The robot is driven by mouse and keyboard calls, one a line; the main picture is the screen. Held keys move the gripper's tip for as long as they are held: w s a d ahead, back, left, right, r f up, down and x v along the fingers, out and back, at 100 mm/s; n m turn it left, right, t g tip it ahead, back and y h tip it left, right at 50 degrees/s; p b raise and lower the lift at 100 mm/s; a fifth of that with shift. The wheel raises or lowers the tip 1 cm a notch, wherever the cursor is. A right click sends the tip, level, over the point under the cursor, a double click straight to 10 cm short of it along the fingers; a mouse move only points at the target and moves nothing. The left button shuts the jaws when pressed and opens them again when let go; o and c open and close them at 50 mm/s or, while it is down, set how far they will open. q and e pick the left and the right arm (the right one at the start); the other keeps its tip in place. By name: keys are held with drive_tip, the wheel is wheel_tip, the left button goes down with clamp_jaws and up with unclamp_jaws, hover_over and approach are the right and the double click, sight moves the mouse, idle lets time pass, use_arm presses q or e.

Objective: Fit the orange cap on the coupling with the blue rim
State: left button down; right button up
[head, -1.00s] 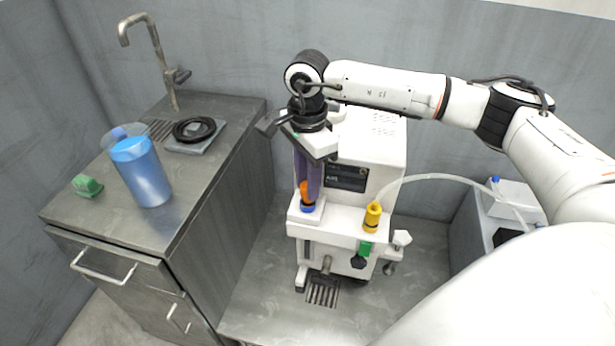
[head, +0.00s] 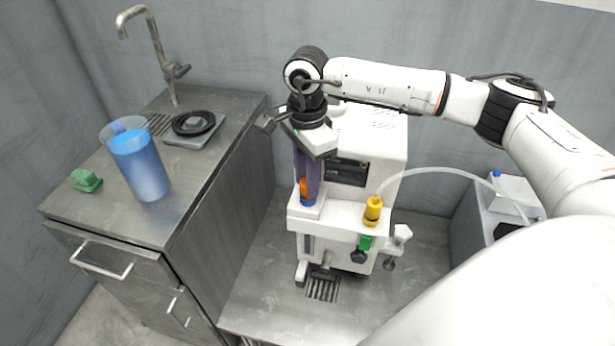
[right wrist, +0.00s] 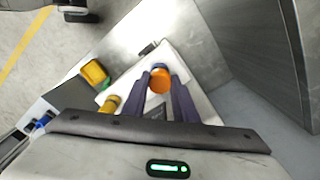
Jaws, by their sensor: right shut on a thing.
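My right gripper (head: 306,184) reaches straight down at the front of the white machine, its purple fingers shut on the orange cap (head: 305,188). The coupling with the blue rim (head: 308,201) stands on the machine's white front ledge. The cap is directly over the blue rim and looks in contact with it or very close; I cannot tell how far it is seated. In the right wrist view the orange cap (right wrist: 160,83) sits between the fingertips, with the blue rim (right wrist: 159,66) just beyond it. The fingers hide part of the cap. My left gripper is not in view.
A yellow coupling (head: 373,211) with a clear hose stands on the ledge to the right, above a green fitting (head: 365,243). On the left counter (head: 190,215) are a pitcher of blue liquid (head: 139,165), a green object (head: 87,181) and a black ring (head: 194,123) on a scale.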

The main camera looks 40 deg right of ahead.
drive_tip(key=shift+f+b, duration=0.5)
drive_tip(key=shift+f, duration=0.1)
idle(0.7)
drive_tip(key=o, duration=0.8)
drive_tip(key=shift+c, duration=0.2)
drive_tip(key=shift+r+p, duration=1)
drive_tip(key=shift+r, duration=0.4)
wheel_tip(320, 180, up, 2)
drive_tip(key=shift+p, duration=0.65)
wheel_tip(320, 180, up, 6)
drive_tip(key=p, duration=0.4)
drive_tip(key=shift+r, duration=0.15)
